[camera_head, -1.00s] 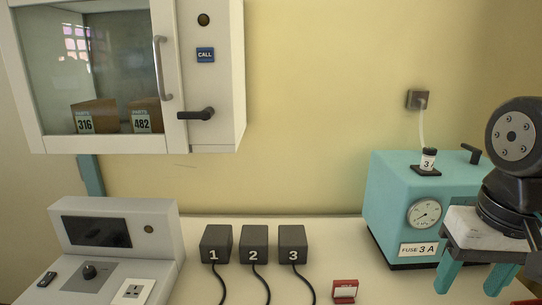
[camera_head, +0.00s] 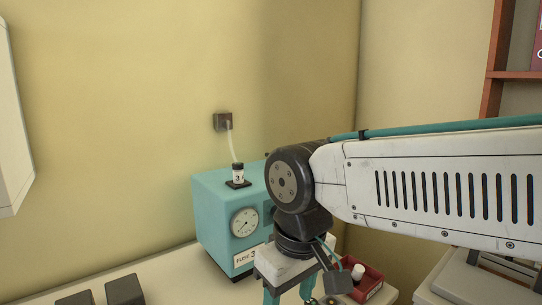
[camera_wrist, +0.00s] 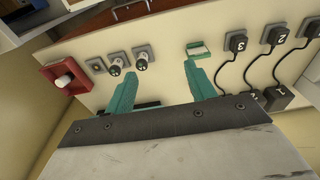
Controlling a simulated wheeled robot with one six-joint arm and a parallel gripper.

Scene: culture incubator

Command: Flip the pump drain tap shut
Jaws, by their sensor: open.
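The pump is a teal box (camera_head: 208,215) with a round gauge (camera_head: 244,222) and a "FUSE 3" label, on the bench in the head view. A small dark piece at its top edge, beside my arm's joint, may be part of the tap handle; the rest is hidden. My gripper (camera_head: 289,292) hangs in front of the pump's right part, teal fingers downward. In the wrist view my gripper (camera_wrist: 160,72) has its fingers apart, with nothing visibly held between them. I cannot make out the tap there.
A red tray (camera_head: 371,280) holding a white cylinder lies right of my gripper. The wrist view shows numbered black blocks (camera_wrist: 238,43) with cables and several small square fittings (camera_wrist: 117,60).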

